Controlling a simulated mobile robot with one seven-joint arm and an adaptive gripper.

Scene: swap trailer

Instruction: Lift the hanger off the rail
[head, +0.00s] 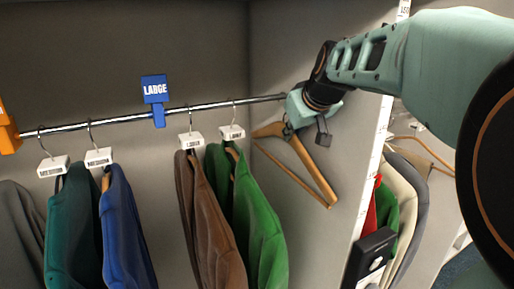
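A bare wooden hanger (311,167) is at the right end of the chrome rail (217,106). It is tilted, with one arm sloping down to the right, and carries no garment. My gripper (305,122) is at the top of this hanger, by its neck and hook. The gripper body covers most of the hook and the rail's end, so I cannot tell whether the hook rests on the rail or whether the fingers are closed on it.
Several jackets hang left of my gripper, including a green one (262,225), a brown one (208,220) and a blue one (126,230). A blue LARGE divider (154,90) sits on the rail. A white-edged panel (372,160) stands right, with more garments beyond.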

